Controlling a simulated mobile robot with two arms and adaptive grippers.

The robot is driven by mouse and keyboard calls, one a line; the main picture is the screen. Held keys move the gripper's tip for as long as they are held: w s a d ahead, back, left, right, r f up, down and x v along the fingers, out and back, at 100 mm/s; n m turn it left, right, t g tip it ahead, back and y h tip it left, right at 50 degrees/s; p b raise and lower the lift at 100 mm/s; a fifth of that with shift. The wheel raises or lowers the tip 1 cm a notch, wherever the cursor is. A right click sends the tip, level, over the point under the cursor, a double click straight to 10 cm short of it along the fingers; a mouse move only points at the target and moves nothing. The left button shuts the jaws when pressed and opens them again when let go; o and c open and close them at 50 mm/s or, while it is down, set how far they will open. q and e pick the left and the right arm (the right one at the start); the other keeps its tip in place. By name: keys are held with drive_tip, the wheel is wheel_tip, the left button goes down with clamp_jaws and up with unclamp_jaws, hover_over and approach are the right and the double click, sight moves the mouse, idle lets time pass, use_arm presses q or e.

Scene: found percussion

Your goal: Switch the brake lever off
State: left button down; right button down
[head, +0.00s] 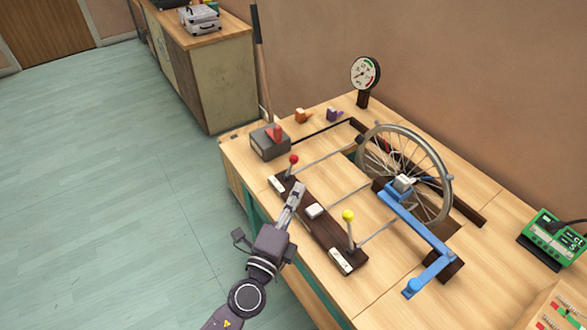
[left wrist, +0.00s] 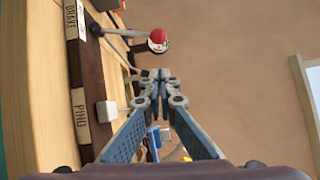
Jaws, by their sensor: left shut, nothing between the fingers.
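The brake lever is a thin metal rod with a red ball knob (head: 293,158), standing at the far left end of a dark wooden board (head: 325,237) on the workbench. In the left wrist view its red knob (left wrist: 158,40) shows just beyond my fingertips, and a label with the letters "BRAK" (left wrist: 70,20) lies by its base. My left gripper (head: 299,188) is shut and empty, over the board on the near side of the red knob. It also shows in the left wrist view (left wrist: 161,78). It appears apart from the lever. My right gripper is not in view.
A yellow-knobbed lever (head: 348,215) and a white block (head: 314,211) share the board. A spoked wheel (head: 405,170) with a blue arm (head: 415,225) stands behind. A grey box with a red top piece (head: 270,141) sits beyond the lever. A gauge (head: 365,73) stands at the back.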

sight(290, 168)
use_arm(q)
drive_tip(key=shift+w+a+r+p, duration=0.1)
drive_tip(key=shift+w+a+p, duration=0.05)
drive_tip(key=shift+w, duration=0.8)
drive_tip(key=shift+w+a+r+p, duration=0.15)
drive_tip(key=shift+w+a+p, duration=0.05)
drive_tip(key=shift+w, duration=0.7)
drive_tip(key=shift+w+a+r+p, duration=0.1)
drive_tip(key=shift+w+a+p, duration=0.05)
drive_tip(key=shift+w, duration=0.8)
drive_tip(key=shift+w, duration=0.1)
